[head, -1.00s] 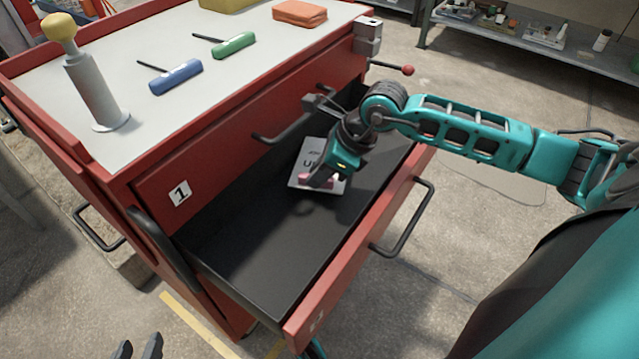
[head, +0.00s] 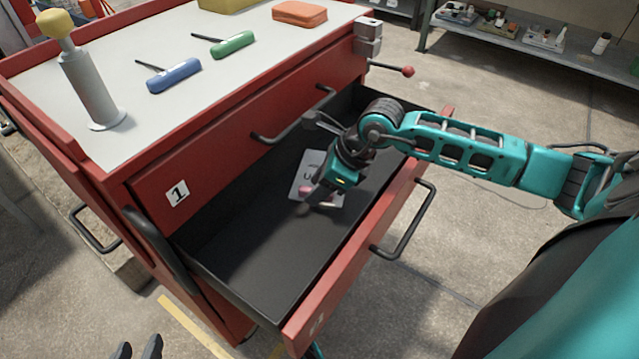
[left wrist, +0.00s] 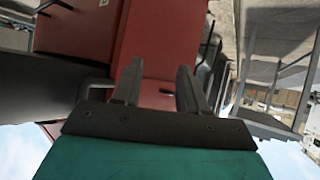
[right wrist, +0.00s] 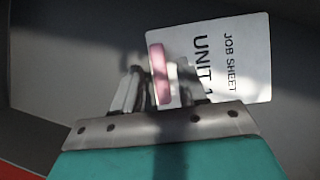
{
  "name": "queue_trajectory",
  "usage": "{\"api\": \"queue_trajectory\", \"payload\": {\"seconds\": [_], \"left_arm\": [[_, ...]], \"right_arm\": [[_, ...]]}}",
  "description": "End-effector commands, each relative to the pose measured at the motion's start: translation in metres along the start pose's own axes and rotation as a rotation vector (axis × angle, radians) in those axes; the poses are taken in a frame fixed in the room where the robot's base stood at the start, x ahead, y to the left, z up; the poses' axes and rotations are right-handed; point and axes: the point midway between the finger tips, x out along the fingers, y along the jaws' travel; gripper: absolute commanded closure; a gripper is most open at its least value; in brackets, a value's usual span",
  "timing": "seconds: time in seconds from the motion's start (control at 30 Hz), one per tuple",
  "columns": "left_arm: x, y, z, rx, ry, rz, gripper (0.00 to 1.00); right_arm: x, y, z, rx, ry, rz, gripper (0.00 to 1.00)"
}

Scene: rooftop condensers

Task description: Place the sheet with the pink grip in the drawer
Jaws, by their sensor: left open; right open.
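The white job sheet (head: 309,178) lies in the open drawer (head: 251,246), on its dark floor. Its pink grip (head: 304,189) is partly covered by my right gripper (head: 307,203) in the head view. In the right wrist view, the sheet (right wrist: 230,60) reads "JOB SHEET UNIT 1", and the pink grip (right wrist: 158,73) stands at its left edge. My right gripper (right wrist: 163,90) is open, its fingers close to the grip; contact is unclear. My left gripper (head: 137,349) is open and empty at the bottom edge, outside the cabinet; it also shows in the left wrist view (left wrist: 157,82).
The red cabinet's white top (head: 200,90) holds a blue-handled tool (head: 174,76), a green-handled tool (head: 232,44), an orange block (head: 300,13) and a grey cylinder with a yellow knob (head: 91,88). The drawer's front half is empty. A shelf (head: 530,50) stands behind.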

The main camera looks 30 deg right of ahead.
Motion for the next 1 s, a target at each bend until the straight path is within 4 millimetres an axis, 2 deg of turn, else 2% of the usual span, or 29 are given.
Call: {"api": "queue_trajectory", "payload": {"seconds": [0.17,0.37,0.6,0.8,1.0], "left_arm": [[-0.002,-0.002,-0.004,0.0,0.002,-0.004,0.57],[-0.008,-0.005,-0.014,0.001,0.013,-0.014,0.57],[-0.012,-0.008,-0.013,0.004,0.007,-0.024,0.57],[-0.013,-0.009,-0.01,0.008,0.0,-0.025,0.57],[-0.013,-0.009,-0.007,0.008,-0.006,-0.026,0.57]], "right_arm": [[-0.013,-0.001,0.001,-0.001,0.001,-0.002,0.58],[-0.055,-0.001,0.001,-0.004,0.003,-0.003,0.58],[-0.101,0.0,0.001,-0.002,0.003,-0.002,0.58],[-0.118,0.0,0.0,0.0,0.001,0.0,0.58],[-0.121,0.0,0.001,0.0,-0.001,0.0,0.58]]}}
